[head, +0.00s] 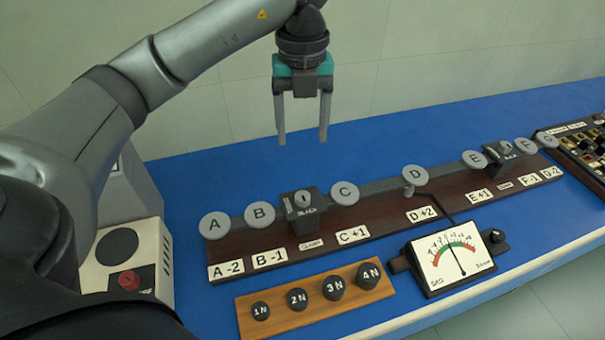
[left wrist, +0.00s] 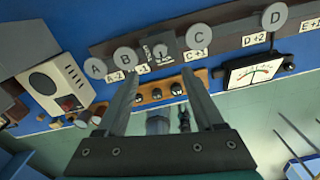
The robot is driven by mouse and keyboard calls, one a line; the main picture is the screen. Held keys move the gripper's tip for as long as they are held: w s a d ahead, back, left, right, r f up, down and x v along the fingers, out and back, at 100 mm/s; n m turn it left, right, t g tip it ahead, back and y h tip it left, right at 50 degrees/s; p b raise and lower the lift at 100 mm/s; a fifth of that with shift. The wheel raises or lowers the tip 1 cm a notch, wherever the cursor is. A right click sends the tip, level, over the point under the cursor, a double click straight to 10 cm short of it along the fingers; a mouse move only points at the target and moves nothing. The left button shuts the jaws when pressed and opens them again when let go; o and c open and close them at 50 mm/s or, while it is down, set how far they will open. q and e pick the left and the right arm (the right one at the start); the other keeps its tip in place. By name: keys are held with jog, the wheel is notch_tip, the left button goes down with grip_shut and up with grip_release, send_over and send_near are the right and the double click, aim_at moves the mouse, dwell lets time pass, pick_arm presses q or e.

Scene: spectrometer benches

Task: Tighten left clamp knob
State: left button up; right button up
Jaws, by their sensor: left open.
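The left clamp (head: 304,222) is a dark block on the long beam, with a small round grey knob (head: 303,199) on its upper face. It stands between discs B and C, above a small "CLAMP" label. In the left wrist view the left clamp (left wrist: 162,55) lies just beyond my fingertips, between the same discs. My left gripper (head: 302,141) is open and empty, pointing down in the air. In the head view its fingers are above the left clamp, clearly apart from it; they also show in the left wrist view (left wrist: 160,75). My right gripper is not seen.
A similar right clamp (head: 501,153) stands near disc E. In front are a wooden strip (head: 250,325) with several black weights and a needle meter (head: 452,262). A pale box (head: 160,262) with a red knob stands left. Blue bench (head: 190,180) behind the beam is clear.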

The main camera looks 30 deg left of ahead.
pick_arm(q)
send_over(302, 195)
notch_tip(302, 195, down, 5)
notch_tip(302, 195, down, 9)
jog(key=shift+r+b, duration=0.15)
jog(key=shift+b, duration=0.55)
jog(key=shift+f, duration=0.45)
jog(key=c, duration=0.6)
grip_shut()
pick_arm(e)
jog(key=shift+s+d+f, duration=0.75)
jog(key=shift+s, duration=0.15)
